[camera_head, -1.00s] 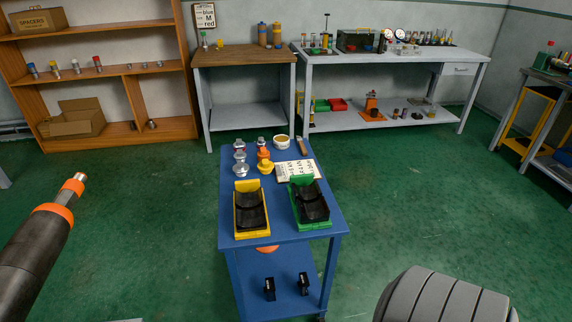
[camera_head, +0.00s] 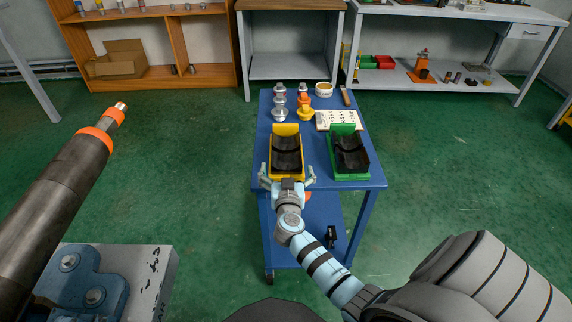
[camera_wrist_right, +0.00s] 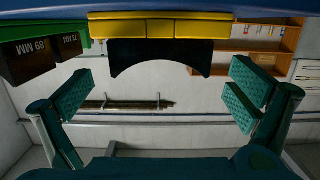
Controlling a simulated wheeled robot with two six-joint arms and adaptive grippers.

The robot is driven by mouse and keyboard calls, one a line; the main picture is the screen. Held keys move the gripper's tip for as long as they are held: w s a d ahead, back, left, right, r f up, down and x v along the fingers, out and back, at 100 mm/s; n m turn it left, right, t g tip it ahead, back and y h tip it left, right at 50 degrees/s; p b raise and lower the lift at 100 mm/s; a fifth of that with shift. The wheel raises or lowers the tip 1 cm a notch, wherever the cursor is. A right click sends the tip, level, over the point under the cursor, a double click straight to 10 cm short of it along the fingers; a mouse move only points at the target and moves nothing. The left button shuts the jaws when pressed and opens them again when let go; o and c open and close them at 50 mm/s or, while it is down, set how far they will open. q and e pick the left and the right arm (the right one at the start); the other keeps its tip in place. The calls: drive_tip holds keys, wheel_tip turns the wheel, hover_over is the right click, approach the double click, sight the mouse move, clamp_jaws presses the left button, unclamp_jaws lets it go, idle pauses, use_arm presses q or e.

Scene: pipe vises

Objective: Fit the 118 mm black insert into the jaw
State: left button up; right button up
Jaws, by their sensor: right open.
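A yellow tray (camera_head: 270,168) on the blue cart holds black curved inserts (camera_head: 286,160). A green tray (camera_head: 350,178) to its right holds more black inserts (camera_head: 350,157). My right gripper (camera_head: 288,178) is open at the near end of the yellow tray, one finger on each side. The right wrist view appears upside down; a black arched insert (camera_wrist_right: 160,57) shows against the yellow tray (camera_wrist_right: 160,28), between and beyond the open, empty fingers. I cannot make out a 118 mm mark. My left gripper is not visible.
A long dark pipe (camera_head: 60,200) with an orange ring crosses the left foreground, above blue bolted hardware (camera_head: 80,290). Grey and orange fittings and a small bowl (camera_head: 324,90) stand at the cart's back. A black block (camera_head: 331,237) is on the lower shelf. Green floor is clear around the cart.

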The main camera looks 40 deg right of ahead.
sight(286, 161)
drive_tip(key=x, duration=0.5)
drive_tip(key=shift+w+d, duration=0.1)
drive_tip(key=shift+w, duration=0.15)
drive_tip(key=shift+s+r, duration=0.1)
drive_tip(key=shift+r, duration=0.05)
drive_tip(key=c, duration=1.3)
